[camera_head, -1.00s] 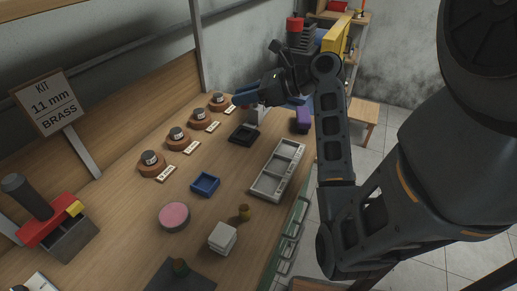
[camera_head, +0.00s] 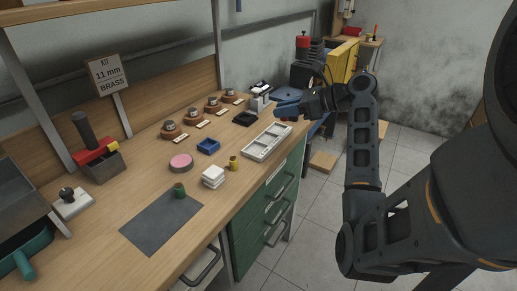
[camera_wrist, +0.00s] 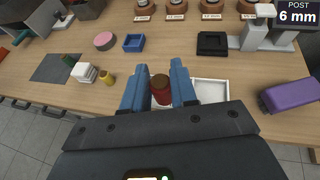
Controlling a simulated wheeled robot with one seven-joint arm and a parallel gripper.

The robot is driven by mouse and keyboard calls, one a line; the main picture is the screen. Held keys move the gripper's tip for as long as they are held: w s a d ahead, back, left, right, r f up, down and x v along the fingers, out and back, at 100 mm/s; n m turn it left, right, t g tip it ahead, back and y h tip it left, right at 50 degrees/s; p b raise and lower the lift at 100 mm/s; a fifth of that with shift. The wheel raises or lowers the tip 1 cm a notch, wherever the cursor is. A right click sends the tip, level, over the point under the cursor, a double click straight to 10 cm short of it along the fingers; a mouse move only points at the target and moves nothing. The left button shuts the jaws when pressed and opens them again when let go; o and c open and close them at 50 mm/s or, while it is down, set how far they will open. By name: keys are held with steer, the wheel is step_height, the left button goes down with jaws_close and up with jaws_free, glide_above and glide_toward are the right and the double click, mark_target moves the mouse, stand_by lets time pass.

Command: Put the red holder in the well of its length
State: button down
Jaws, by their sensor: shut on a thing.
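The red holder (camera_wrist: 160,92) is a short red cylinder with a brownish top, upright in the wrist view. My gripper (camera_wrist: 157,70) has its blue fingers closed on its two sides. The pale tray with wells (camera_wrist: 224,92) lies on the bench below and shows right of the right finger; the rest is hidden behind the fingers. In the head view the tray (camera_head: 248,154) lies along the bench's front edge, with my gripper (camera_head: 279,108) above the bench near its far end. The holder cannot be made out there.
A black square tray (camera_head: 244,118), blue tray (camera_head: 208,146), pink disc (camera_head: 181,162), white blocks (camera_head: 213,177) and small brass cylinder (camera_head: 234,163) stand nearby. A purple block (camera_wrist: 292,95) and grey post stand (camera_wrist: 255,37) are at right in the wrist view.

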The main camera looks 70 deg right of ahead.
glide_above(257, 151)
step_height(257, 151, down, 5)
steer(key=shift+w+f, duration=0.2)
steer(key=shift+f, duration=1.85)
steer(key=shift+f, duration=0.1)
steer(key=c, duration=0.9)
jaws_free()
steer(key=shift+s, duration=0.2)
steer(key=v, duration=1.1)
steer(key=shift+s+r, duration=0.3)
steer(key=shift+r, duration=0.05)
steer(key=shift+s, duration=0.1)
